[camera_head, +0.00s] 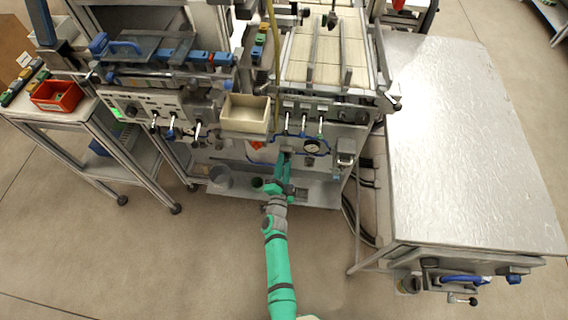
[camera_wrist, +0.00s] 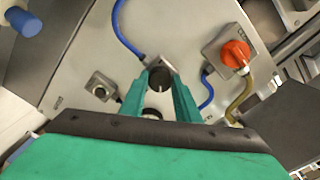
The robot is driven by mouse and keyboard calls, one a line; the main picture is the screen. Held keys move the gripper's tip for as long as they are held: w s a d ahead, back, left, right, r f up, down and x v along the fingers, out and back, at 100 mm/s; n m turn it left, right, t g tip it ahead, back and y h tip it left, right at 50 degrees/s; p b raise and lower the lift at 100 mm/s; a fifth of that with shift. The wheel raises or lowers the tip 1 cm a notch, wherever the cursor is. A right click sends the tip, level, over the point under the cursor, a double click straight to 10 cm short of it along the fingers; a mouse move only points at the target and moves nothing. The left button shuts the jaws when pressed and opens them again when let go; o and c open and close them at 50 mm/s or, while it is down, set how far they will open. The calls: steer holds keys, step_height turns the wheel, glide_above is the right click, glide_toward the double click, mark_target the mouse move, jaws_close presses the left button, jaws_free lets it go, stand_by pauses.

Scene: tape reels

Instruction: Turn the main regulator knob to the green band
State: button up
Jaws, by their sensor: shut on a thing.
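My gripper (camera_wrist: 160,80) has two green fingers closed on a dark round knob (camera_wrist: 160,73) with a light mark, on the grey panel (camera_wrist: 85,65); I take it for the main regulator knob. Below it, between the fingers, part of a dark round fitting (camera_wrist: 152,113) shows. In the head view my gripper (camera_head: 284,158) reaches the lower front of the machine, and the knob is hidden there or too small to tell. I cannot make out a green band in either view. A round gauge (camera_head: 312,146) is right of my gripper.
An orange knob (camera_wrist: 235,53) sits on a grey box to the right, with blue hoses (camera_wrist: 128,35) and a yellow hose (camera_wrist: 241,95) near my fingers. A small grey fitting (camera_wrist: 101,87) is on the left. A metal-topped table (camera_head: 450,130) stands right of the machine.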

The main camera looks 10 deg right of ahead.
steer(key=o, duration=1)
steer(key=shift+o, duration=0.2)
steer(key=v, duration=1.1)
steer(key=s+a+r+n+y, duration=0.2)
steer(key=s+r+n, duration=0.15)
steer(key=s, duration=0.65)
steer(key=s+a+r+n+y, duration=0.1)
steer(key=s+a+r+n, duration=0.25)
steer(key=s, duration=0.55)
steer(key=s+a+r+n+g+y, duration=0.1)
steer(key=s+r+n, duration=0.6)
steer(key=s+r, duration=0.7)
steer(key=shift+s+a+r+n+g+y, duration=0.2)
steer(key=shift+a+r+n+g+y, duration=0.15)
steer(key=shift+y, duration=0.45)
